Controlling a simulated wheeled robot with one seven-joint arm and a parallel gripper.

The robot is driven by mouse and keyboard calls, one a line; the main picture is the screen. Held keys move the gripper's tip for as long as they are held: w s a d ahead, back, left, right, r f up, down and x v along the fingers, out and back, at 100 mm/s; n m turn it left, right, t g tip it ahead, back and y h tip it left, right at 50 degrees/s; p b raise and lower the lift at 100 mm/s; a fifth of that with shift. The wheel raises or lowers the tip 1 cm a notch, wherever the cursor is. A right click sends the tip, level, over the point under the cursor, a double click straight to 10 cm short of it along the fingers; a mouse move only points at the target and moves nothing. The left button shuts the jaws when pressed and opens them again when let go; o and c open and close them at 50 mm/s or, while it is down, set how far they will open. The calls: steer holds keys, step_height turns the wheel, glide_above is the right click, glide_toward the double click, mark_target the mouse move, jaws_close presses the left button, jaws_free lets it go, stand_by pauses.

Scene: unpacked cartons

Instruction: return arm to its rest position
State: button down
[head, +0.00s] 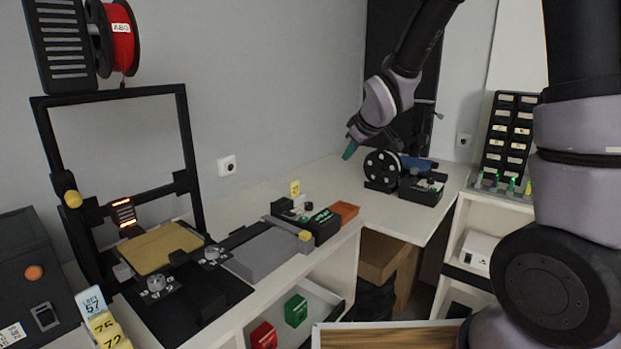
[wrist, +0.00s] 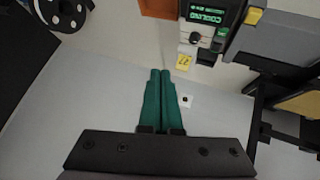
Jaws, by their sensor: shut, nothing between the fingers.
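My gripper (head: 349,150) hangs from my arm in the upper right of the head view, above the far part of the white bench. In the wrist view its two green fingers (wrist: 160,88) lie side by side, pressed together with nothing between them. It is apart from the things around it. In the head view a black spoked wheel (head: 382,168) on a stand is below and to the right of the fingertips.
A 3D printer (head: 118,99) with a red spool (head: 121,38) stands at the left. A cooling unit (head: 322,224) and an orange bin (head: 343,212) sit on the bench. A black box (head: 422,192) is right of the wheel. An open drawer (head: 318,303) is below. Bare bench lies left of the wheel.

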steer(key=s+d+r+m+h, duration=0.1)
steer(key=s+d+r+m, duration=0.6)
steer(key=s+d+r, duration=0.4)
steer(key=s+d+r+m, duration=0.2)
steer(key=s+m, duration=0.1)
steer(key=s, duration=0.4)
steer(key=s+d+r+m, duration=0.1)
steer(key=s+r+m, duration=0.1)
steer(key=s, duration=0.5)
steer(key=shift+d+r+m+g, duration=0.15)
steer(key=shift+d+m+g, duration=0.25)
steer(key=shift+m, duration=0.4)
